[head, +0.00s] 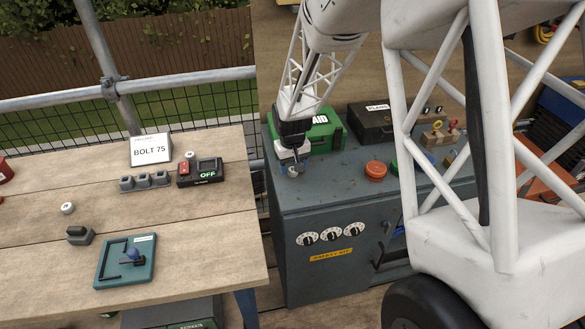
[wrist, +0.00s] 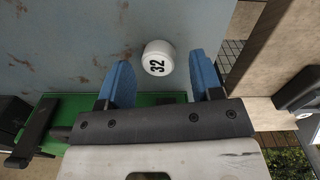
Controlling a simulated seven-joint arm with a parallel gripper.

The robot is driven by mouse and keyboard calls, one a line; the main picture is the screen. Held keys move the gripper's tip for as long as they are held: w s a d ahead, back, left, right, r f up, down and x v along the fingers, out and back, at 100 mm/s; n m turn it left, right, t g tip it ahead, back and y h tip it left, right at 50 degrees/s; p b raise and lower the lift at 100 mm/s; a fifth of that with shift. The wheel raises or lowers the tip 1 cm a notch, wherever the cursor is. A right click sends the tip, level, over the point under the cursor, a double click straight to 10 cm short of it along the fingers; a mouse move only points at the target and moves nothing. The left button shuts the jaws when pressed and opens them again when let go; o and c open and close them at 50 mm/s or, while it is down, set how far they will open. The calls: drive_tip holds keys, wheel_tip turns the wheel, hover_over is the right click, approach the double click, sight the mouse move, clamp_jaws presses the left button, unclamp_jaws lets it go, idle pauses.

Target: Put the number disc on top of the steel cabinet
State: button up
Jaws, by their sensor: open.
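The white number disc (wrist: 158,58), marked 32, shows in the wrist view over the grey top of the steel cabinet (wrist: 60,45) and appears to rest on it. My gripper (wrist: 161,82) is open, its blue fingers apart, with the disc just beyond and between the fingertips, touching neither. In the head view my gripper (head: 292,168) is low over the left back part of the cabinet (head: 330,192), and the disc (head: 293,172) is partly hidden there. Two other small white discs, one at the left (head: 68,208) and one by the switch box (head: 190,155), are on the wooden table.
A green first-aid box (head: 325,133) stands close behind my gripper. The wooden table (head: 40,250) is at left. The cabinet's front top is clear.

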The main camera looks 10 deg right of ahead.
sight(292, 170)
wheel_tip(292, 170, up, 11)
idle(0.5)
idle(0.4)
drive_tip(key=shift+s, duration=0.1)
drive_tip(key=s+d+r+m+t, duration=0.1)
drive_tip(key=s+r, duration=0.5)
drive_tip(key=s, duration=0.2)
drive_tip(key=s+d+r, duration=0.1)
drive_tip(key=s+r, duration=0.5)
drive_tip(key=s, duration=0.2)
drive_tip(key=s+r+m+t, duration=0.1)
drive_tip(key=s+r, duration=0.1)
drive_tip(key=s, duration=1.6)
drive_tip(key=shift+d+r+t, duration=0.25)
drive_tip(key=shift+r+t, duration=0.05)
drive_tip(key=shift+r, duration=0.05)
